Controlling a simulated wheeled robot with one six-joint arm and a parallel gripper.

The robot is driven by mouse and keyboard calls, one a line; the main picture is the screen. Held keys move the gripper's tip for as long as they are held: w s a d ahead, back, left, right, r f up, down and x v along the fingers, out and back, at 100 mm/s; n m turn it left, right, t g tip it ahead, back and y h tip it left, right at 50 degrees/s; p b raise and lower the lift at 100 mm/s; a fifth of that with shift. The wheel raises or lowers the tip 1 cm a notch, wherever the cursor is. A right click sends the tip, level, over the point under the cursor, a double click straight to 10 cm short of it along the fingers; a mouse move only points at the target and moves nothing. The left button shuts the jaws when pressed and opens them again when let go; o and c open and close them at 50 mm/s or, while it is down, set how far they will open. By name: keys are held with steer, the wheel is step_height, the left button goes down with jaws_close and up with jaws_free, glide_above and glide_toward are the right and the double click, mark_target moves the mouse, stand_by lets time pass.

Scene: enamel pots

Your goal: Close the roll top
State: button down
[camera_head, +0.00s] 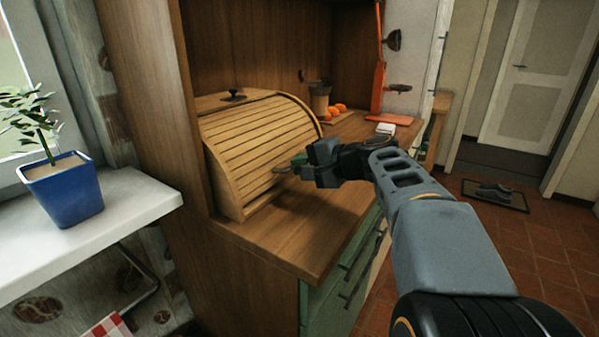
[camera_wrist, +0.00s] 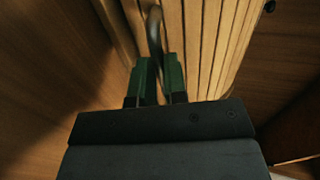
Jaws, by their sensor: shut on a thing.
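The roll top (camera_head: 254,139) is a curved, slatted wooden front on a bread box that stands on the wooden counter. In the head view its slats cover the front almost down to the counter; any gap at the bottom edge is too small to tell. Its curved metal handle (camera_head: 284,168) sits low on the front. My gripper (camera_head: 300,160) is at the handle, in front of the roll top. In the wrist view the green fingers (camera_wrist: 159,78) are shut on the handle (camera_wrist: 154,30), with the slats (camera_wrist: 205,45) right behind it.
The counter (camera_head: 300,222) is bare in front of the box. Behind it are a dark pot (camera_head: 319,98), orange fruits (camera_head: 338,108) and a small white item (camera_head: 386,129). A cabinet side wall (camera_head: 150,90) stands close at the left. A blue plant pot (camera_head: 63,190) is on the sill.

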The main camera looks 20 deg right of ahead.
steer(key=shift+s+d+f+b, duration=0.1)
steer(key=shift+f+b, duration=0.5)
steer(key=shift+f, duration=0.35)
steer(key=c, duration=1.2)
jaws_free()
steer(key=shift+o, duration=0.2)
steer(key=shift+r, duration=0.1)
steer(key=shift+s+d+r, duration=0.3)
steer(key=shift+s, duration=0.1)
steer(key=p+v, duration=0.3)
steer(key=v, duration=0.9)
steer(key=shift+s+d, duration=0.2)
steer(key=shift+s, duration=0.15)
